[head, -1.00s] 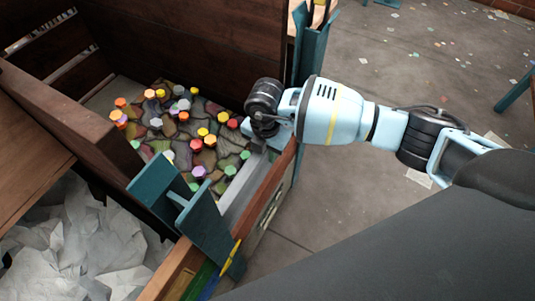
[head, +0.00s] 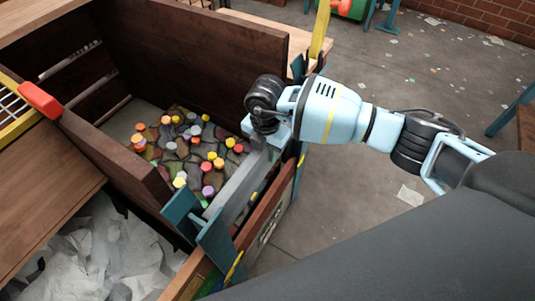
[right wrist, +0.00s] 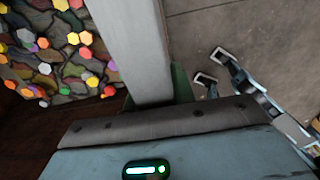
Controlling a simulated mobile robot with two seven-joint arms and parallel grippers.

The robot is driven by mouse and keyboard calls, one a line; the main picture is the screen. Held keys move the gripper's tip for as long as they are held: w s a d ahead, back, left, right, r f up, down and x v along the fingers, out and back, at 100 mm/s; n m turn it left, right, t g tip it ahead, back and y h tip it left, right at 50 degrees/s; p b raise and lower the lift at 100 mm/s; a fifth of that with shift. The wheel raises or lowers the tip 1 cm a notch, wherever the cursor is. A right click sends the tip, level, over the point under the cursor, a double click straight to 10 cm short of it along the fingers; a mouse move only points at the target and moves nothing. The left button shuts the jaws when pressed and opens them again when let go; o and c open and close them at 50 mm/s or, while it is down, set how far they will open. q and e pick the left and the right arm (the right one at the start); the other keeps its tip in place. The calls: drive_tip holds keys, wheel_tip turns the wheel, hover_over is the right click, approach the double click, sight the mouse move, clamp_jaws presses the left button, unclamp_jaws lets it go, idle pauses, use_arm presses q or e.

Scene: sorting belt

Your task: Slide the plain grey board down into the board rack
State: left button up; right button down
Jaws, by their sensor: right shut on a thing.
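The plain grey board (head: 238,188) is a long narrow slab in the head view, lying along the right side of the wooden crate. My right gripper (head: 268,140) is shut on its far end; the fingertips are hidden. The board also shows in the right wrist view (right wrist: 137,45), running away from the gripper (right wrist: 160,115). A teal slotted post (head: 213,240) of the board rack stands at the near end of the board, another teal post (head: 299,68) at the far end. I cannot tell how deep the board sits in the slots. My left gripper is not in view.
The dark wooden crate (head: 190,38) holds several coloured hexagonal pieces (head: 208,192) on a patterned bottom. A brown plank (head: 266,213) runs beside the board on the right. Crumpled white paper (head: 95,255) lies at lower left. Open floor (head: 440,75) is at right.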

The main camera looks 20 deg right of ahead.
wheel_tip(320, 180, up, 14)
drive_tip(key=p, duration=0.7)
drive_tip(key=shift+w+p, duration=0.15)
drive_tip(key=shift+p, duration=0.25)
use_arm(q)
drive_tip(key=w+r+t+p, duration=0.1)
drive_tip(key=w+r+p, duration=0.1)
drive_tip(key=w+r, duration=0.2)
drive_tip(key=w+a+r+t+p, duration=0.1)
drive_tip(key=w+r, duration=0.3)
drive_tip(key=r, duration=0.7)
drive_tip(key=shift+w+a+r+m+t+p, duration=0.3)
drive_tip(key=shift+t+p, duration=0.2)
drive_tip(key=shift+p, duration=0.35)
use_arm(e)
wheel_tip(320, 180, up, 12)
drive_tip(key=shift+f, duration=0.25)
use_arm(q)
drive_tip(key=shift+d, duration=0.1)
use_arm(e)
drive_tip(key=shift+f, duration=0.1)
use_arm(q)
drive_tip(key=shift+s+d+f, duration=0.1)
use_arm(e)
drive_tip(key=shift+s, duration=0.2)
